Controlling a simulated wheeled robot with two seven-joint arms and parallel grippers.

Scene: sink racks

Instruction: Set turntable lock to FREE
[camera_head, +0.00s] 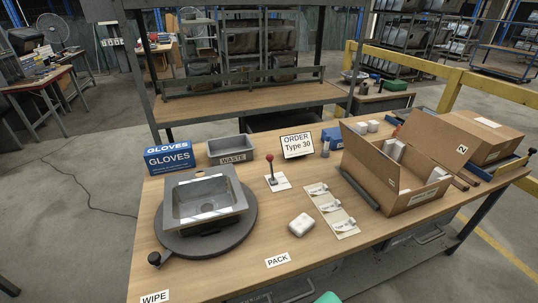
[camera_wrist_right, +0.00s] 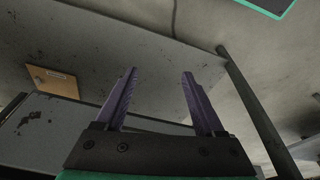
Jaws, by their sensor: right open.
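The round dark turntable (camera_head: 245,222) sits on the left part of the wooden table, with a metal sink (camera_head: 205,199) on it. A black knob (camera_head: 154,258) sticks out at its front left rim. A lever with a red ball top (camera_head: 270,158) stands nearly upright on a white plate (camera_head: 282,184), right of the turntable. Any lock marking is too small to read. My right gripper (camera_wrist_right: 160,73) is open and empty in the right wrist view, with neither turntable nor lever in that view. My left gripper is not in view.
A gloves box (camera_head: 169,158) and waste bin (camera_head: 231,150) stand behind the turntable. A white packet (camera_head: 301,224), a strip of parts (camera_head: 333,210) and an open carton (camera_head: 395,170) lie to the right. In the right wrist view, a dark post (camera_wrist_right: 256,110) stands right of the gripper.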

